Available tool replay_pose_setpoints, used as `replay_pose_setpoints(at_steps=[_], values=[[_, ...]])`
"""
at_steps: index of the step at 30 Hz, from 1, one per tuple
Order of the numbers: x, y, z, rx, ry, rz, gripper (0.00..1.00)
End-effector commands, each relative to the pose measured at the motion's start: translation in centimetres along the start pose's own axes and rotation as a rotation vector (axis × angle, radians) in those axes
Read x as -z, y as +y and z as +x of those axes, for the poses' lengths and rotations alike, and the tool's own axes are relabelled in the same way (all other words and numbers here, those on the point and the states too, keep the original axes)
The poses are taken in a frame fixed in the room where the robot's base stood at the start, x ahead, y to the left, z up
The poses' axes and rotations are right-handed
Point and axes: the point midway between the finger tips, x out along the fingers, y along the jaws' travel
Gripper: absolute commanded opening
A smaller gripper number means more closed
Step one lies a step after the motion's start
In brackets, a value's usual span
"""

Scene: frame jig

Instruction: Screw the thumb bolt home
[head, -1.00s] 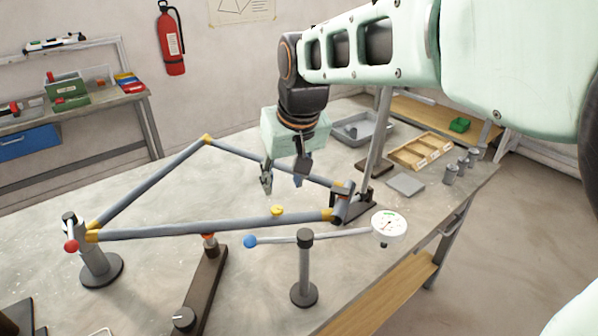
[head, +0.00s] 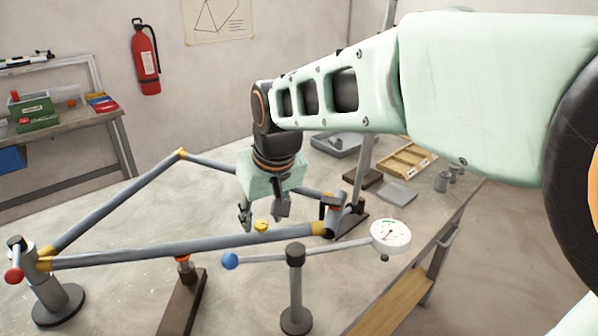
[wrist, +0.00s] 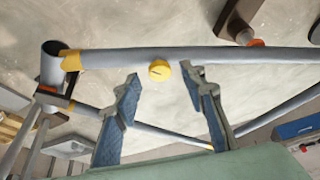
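The thumb bolt is a round yellow knob (head: 262,226) at the far side of the near frame tube (head: 190,246). In the wrist view the yellow knob (wrist: 160,70) lies against the tube (wrist: 230,56), between my fingertips and a little beyond them. My gripper (head: 265,214) hangs over the frame just behind the knob, fingers pointing down. The wrist view shows my gripper (wrist: 163,78) open and empty, a finger on each side of the knob. I cannot tell whether either fingertip touches the knob or the tube. How far the bolt is screwed in is hidden.
A dial gauge (head: 390,235) on an arm with a blue ball (head: 229,261) stands in front of the tube, on a post (head: 296,290). A clamp (head: 335,212) holds the frame's right corner. A wooden tray (head: 404,157) and grey bin (head: 335,144) lie behind.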

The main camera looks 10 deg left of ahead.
Motion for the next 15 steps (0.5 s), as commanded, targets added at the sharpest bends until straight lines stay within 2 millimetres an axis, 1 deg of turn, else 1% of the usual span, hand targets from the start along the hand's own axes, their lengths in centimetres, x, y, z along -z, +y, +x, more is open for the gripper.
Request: replay_pose_setpoints(at_steps=[1, 3, 12, 15], values=[[-0.29, -0.05, 0.63, 0.0, 0.001, 0.0, 0.38], [-0.38, -0.08, 0.82, 0.0, 0.001, -0.001, 0.38], [-0.4, -0.1, 0.8, 0.0, 0.001, -0.001, 0.38], [-0.4, -0.1, 0.8, 0.0, 0.001, -0.001, 0.27]])
